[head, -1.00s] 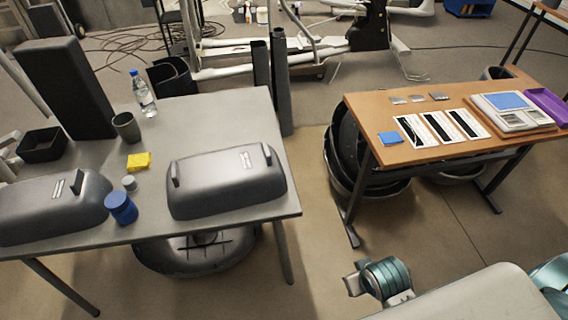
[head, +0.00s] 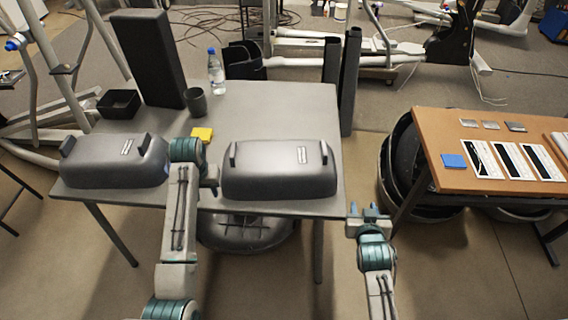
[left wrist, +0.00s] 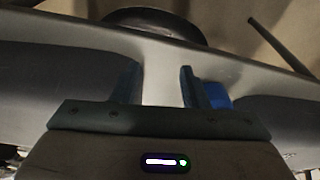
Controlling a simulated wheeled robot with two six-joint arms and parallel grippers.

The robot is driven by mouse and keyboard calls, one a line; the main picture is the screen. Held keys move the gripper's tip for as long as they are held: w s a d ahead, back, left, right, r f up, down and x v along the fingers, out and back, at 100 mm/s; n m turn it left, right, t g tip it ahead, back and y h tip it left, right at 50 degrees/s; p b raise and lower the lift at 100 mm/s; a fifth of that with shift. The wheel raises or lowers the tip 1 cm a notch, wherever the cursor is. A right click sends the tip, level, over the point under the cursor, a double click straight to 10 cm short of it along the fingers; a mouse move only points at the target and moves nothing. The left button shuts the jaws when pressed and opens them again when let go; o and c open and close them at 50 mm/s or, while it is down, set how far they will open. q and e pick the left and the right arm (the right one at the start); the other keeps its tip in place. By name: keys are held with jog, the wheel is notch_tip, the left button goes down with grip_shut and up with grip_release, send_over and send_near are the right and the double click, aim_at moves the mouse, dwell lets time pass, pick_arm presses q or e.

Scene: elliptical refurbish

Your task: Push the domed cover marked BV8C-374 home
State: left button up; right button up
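Two grey domed covers lie on the grey table (head: 270,105): a left cover (head: 110,165) and a right cover (head: 275,178). Each has a raised dark tab at its left end and a small white label, too small to read, so I cannot tell which is BV8C-374. My left gripper (head: 210,176) is between the covers, near the table's front edge. In the left wrist view its fingers (left wrist: 160,85) are apart with nothing between them, and dark cover shapes flank them. My right gripper (head: 368,210) is apart from the covers, right of the table, its fingers spread and empty.
A yellow block (head: 202,134), dark cup (head: 195,102), bottle (head: 216,75), black tray (head: 119,104) and tall dark panel (head: 150,60) stand behind. A wooden table (head: 440,130) is at right.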

jog(key=w+a+r+t, duration=0.1)
jog(key=w+a+t, duration=0.1)
jog(key=w+a, duration=0.25)
pick_arm(q)
jog(key=shift+g, duration=0.6)
jog(key=w+d+r, duration=0.2)
jog(key=w+r, duration=0.2)
jog(key=w+d+r, duration=0.2)
jog(key=w+r, duration=0.2)
jog(key=w+d+r, duration=0.3)
jog(key=w+r, duration=0.1)
jog(key=w, duration=0.1)
jog(key=shift+r, duration=0.35)
jog(key=shift+w+d+r+m, duration=0.2)
jog(key=shift+r+m, duration=0.1)
jog(key=shift+r, duration=0.1)
pick_arm(e)
jog(key=n+t+y, duration=0.1)
jog(key=t+y, duration=0.1)
jog(key=t, duration=0.1)
send_near(325, 147)
jog(key=shift+s+a+f, duration=0.1)
jog(key=shift+s+f, duration=0.25)
jog(key=shift+f, duration=0.1)
pick_arm(q)
jog(key=shift+f, duration=0.15)
pick_arm(e)
jog(key=shift+w, duration=0.15)
